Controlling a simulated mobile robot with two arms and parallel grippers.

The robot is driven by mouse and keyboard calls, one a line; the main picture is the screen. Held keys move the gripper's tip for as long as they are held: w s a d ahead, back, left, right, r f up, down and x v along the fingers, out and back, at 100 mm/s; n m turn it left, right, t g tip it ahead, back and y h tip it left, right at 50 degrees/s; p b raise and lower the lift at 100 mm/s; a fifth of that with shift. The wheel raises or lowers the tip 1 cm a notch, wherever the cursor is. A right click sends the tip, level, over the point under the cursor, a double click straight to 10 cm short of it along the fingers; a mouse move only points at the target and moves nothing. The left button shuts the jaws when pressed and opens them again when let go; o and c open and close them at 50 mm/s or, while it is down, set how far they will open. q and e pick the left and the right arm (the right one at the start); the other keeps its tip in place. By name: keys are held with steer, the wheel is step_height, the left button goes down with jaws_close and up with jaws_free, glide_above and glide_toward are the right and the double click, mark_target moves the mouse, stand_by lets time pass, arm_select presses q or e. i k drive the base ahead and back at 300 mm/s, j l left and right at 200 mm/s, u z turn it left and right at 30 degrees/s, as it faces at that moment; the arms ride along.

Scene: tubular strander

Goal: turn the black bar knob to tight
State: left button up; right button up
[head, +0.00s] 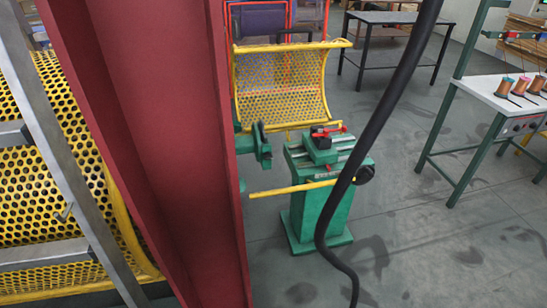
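I cannot single out a black bar knob for certain. A dark round knob (365,174) shows at the right end of a yellow bar (290,188) beside a green machine pedestal (318,210). Small dark round parts (516,127) also sit on the front of a white-topped bench (490,95) at the right, too small to read their setting. Neither of my grippers is in view.
A large red beam (165,130) and a grey metal frame (65,170) block the left. A black hose (378,115) hangs in front of the pedestal. Yellow perforated guards (285,92) stand behind. Several spools (505,86) stand on the bench. Floor between pedestal and bench is clear.

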mark_target(268, 156)
steer(key=i+l, duration=0.15)
steer(key=l, duration=0.2)
steer(key=i+l+u, duration=0.15)
steer(key=l, duration=0.2)
steer(key=i+l, duration=0.15)
steer(key=l, duration=0.25)
steer(key=i+l+u, duration=0.15)
steer(key=l, duration=0.2)
